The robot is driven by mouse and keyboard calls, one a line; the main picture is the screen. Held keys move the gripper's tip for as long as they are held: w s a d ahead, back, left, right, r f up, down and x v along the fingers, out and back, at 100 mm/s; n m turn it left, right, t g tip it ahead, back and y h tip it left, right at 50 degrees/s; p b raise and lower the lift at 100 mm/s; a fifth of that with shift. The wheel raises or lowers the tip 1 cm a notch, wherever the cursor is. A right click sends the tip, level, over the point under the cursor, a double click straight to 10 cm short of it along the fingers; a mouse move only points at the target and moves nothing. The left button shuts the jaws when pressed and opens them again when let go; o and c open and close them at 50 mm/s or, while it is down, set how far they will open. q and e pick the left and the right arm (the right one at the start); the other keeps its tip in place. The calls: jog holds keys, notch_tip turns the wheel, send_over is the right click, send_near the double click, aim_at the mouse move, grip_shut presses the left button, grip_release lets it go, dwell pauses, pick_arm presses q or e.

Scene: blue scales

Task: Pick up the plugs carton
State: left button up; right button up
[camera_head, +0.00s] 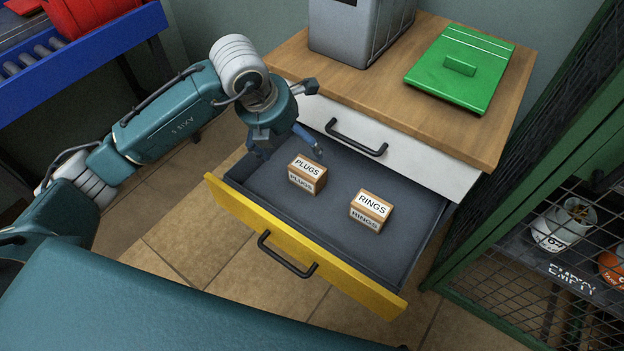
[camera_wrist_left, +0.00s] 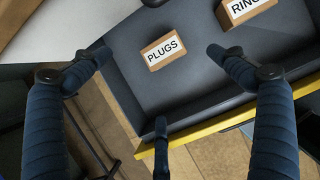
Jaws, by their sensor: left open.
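The plugs carton (camera_head: 307,174) is a small brown box with white labels reading PLUGS. It stands in the open yellow-fronted drawer (camera_head: 300,248), toward its left side. It also shows in the left wrist view (camera_wrist_left: 162,51), beyond and between the spread fingers. My left gripper (camera_head: 290,148) has dark blue fingers, open and empty, over the drawer's back left area, close to the carton but not holding it. My right gripper is in neither view.
A similar rings carton (camera_head: 371,210) stands to the right in the same drawer. Above is a closed white drawer (camera_head: 390,150) with a black handle. The wooden top holds a grey container (camera_head: 355,30) and a green lid (camera_head: 462,68). A green mesh cage stands at right.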

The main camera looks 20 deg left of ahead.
pick_arm(q)
jog(key=b, duration=0.4)
send_near(305, 169)
jog(key=b+x, duration=0.1)
jog(key=x, duration=0.4)
jog(key=shift+a+f, duration=0.1)
jog(key=shift+f, duration=0.3)
jog(key=x, duration=0.5)
jog(key=shift+w+d+f+b, duration=0.1)
jog(key=shift+d+b, duration=0.15)
jog(key=shift+b, duration=0.1)
jog(key=c, duration=2.2)
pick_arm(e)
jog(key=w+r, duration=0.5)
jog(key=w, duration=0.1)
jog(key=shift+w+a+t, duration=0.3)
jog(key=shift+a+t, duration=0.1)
